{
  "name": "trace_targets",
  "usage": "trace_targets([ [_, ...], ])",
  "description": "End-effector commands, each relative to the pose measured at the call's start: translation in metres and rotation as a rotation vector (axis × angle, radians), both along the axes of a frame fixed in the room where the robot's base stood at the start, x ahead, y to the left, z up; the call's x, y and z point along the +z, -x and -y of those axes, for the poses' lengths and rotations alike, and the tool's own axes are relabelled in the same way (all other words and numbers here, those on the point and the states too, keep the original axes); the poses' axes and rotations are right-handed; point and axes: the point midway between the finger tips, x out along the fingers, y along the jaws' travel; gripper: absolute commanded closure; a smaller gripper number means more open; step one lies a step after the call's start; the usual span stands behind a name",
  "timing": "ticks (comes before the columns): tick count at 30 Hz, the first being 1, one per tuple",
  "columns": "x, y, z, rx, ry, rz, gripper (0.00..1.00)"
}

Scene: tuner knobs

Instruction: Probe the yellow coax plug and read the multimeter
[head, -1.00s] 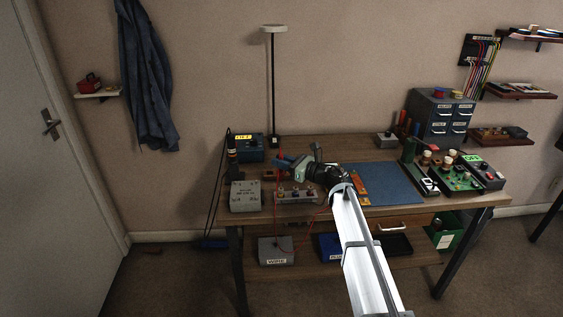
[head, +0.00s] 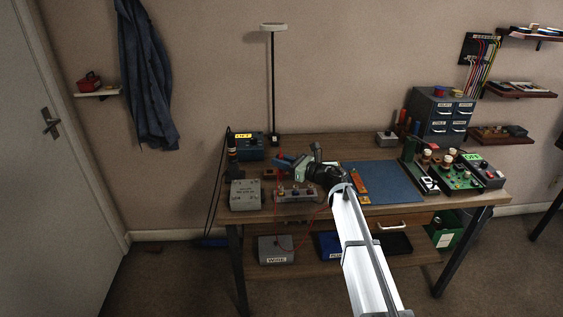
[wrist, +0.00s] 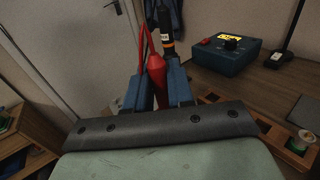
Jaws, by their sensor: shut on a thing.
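My gripper (head: 282,163) is above the left part of the workbench, in front of the blue meter box. In the wrist view its blue fingers (wrist: 160,88) are shut on a red probe (wrist: 156,68), which stands roughly upright between them with a red lead looping at its left. The blue box with a yellow display (head: 244,146), seemingly the multimeter, stands at the back left. It also shows in the wrist view (wrist: 222,58), with a dark knob and a red part; the display text is too small to read surely. I cannot pick out the yellow coax plug.
A black probe with an orange band (wrist: 165,35) stands beside the meter. A grey box (head: 245,196) and a panel with knobs (head: 297,195) stand at the front left. Circuit boards (head: 458,178) are at right.

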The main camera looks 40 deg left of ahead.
Motion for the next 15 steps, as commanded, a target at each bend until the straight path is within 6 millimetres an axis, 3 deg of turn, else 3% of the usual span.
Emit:
trace_targets([
  [15,0.026,0.0,0.0,0.0,0.001,0.001,1.0],
])
